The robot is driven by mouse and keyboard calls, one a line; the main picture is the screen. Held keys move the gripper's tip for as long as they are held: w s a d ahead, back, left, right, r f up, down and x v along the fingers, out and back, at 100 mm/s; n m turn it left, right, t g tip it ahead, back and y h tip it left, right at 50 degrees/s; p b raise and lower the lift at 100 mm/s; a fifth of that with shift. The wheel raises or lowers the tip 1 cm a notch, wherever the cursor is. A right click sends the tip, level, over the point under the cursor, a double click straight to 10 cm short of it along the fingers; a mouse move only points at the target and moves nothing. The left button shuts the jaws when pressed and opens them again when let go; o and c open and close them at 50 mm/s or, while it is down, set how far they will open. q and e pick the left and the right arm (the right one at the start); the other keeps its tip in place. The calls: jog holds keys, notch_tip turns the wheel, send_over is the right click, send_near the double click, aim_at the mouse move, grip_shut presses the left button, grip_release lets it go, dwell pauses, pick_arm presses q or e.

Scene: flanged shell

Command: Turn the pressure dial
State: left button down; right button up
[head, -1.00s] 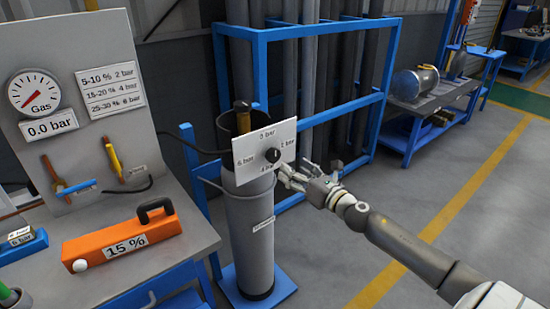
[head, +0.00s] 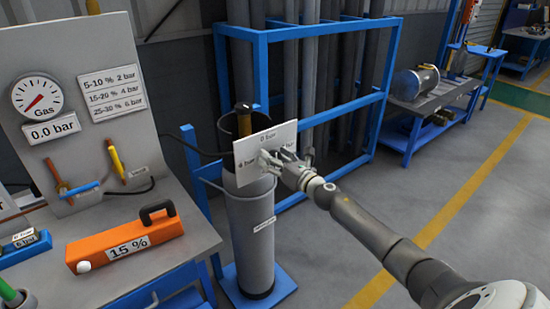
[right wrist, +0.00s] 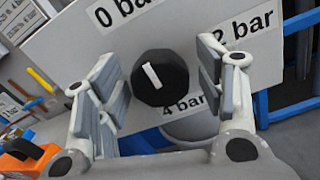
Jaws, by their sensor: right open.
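The pressure dial (right wrist: 160,77) is a black round knob on a white panel (right wrist: 70,38), which also shows in the head view (head: 248,146). Its white mark runs along the line between the "0 bar" and "4 bar" labels. My right gripper (right wrist: 157,75) is open, with one finger on each side of the dial and visible gaps between. In the head view my right gripper (head: 272,162) covers the dial. The gas gauge (head: 38,95) reads 0.0 bar on its label (head: 52,129). My left gripper is not in view.
The panel sits on a grey cylinder (head: 250,235) in front of a blue rack (head: 262,80). An orange case (head: 125,240) marked 15 % lies on the bench at left. A sign (head: 112,93) pairs 15-20 % with 4 bar. Floor at right is clear.

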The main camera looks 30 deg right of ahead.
jog(key=c, duration=1)
jog(key=shift+c, duration=0.2)
